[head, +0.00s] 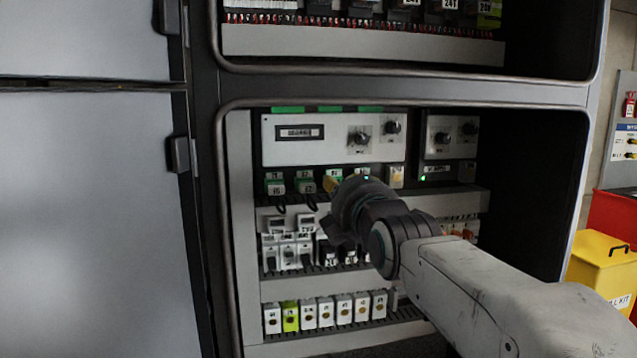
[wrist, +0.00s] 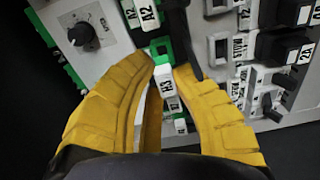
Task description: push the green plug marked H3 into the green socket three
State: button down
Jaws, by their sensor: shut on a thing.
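In the wrist view, the plug marked H3 (wrist: 167,82) sits between the yellow fingers of my gripper (wrist: 174,74), which is shut on it. Its white label faces the camera and green shows at its far end. Green socket parts (wrist: 160,47) lie just beyond the plug; I cannot tell whether the plug touches or enters them. In the head view, my gripper (head: 332,184) is at the row of green sockets under the white control panel, and a yellow fingertip shows. My wrist hides the plug and most of the third socket there.
Two green plugs, left (head: 275,186) and right (head: 305,184), sit left of my gripper. Above is the white panel (head: 330,138) with knobs. Below are rows of breakers (head: 290,250) and small white modules (head: 326,311). The cabinet frame (head: 222,200) edges the bay.

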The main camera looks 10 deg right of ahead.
jog(key=shift+w+r+p, duration=0.1)
jog(key=shift+w+p, duration=0.7)
jog(key=shift+w, duration=0.05)
jog(key=shift+b, duration=0.35)
dwell(0.6)
jog(key=shift+w, duration=0.6)
dwell(2.4)
jog(key=c, duration=1.1)
grip_release()
jog(key=shift+c, duration=0.2)
